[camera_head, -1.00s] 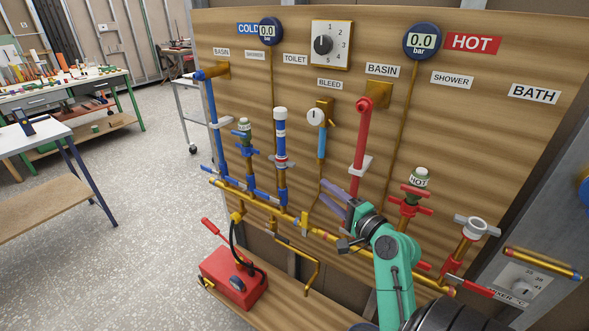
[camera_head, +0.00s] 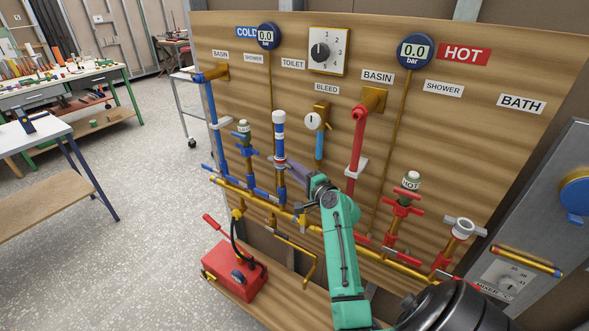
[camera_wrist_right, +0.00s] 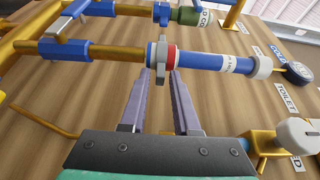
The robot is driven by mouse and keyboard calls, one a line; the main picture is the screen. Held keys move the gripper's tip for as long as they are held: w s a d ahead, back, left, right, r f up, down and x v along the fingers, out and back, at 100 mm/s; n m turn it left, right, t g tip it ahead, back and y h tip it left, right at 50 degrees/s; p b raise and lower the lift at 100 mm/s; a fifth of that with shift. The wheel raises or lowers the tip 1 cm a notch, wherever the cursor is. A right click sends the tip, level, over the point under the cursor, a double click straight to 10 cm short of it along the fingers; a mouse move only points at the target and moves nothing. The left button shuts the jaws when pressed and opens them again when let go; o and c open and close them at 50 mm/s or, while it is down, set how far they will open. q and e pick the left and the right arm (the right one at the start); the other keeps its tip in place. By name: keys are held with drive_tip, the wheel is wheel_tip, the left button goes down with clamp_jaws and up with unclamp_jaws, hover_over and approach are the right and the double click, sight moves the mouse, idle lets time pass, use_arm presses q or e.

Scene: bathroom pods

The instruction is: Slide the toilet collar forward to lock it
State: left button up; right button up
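The toilet pipe (camera_head: 279,135) is an upright blue tube with a white cap, below the TOILET label on the wooden board. Its grey winged collar (camera_head: 279,159) sits low on the tube beside red and white bands. In the right wrist view the collar (camera_wrist_right: 161,62) crosses the blue tube just beyond my fingertips. My right gripper (camera_head: 297,169) comes in from the right at collar height. Its two purple fingers (camera_wrist_right: 161,78) are apart, with the collar's lower wing lined up between their tips. I cannot tell whether they touch it. My left gripper is not in view.
A red basin pipe (camera_head: 358,150) stands right of my right gripper, and a bleed valve (camera_head: 315,122) is above it. Blue cold valves (camera_head: 244,145) are close on the left. A brass pipe (camera_head: 255,200) runs below. A red pump box (camera_head: 235,270) sits at lower left.

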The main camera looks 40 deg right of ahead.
clamp_jaws()
idle(1.2)
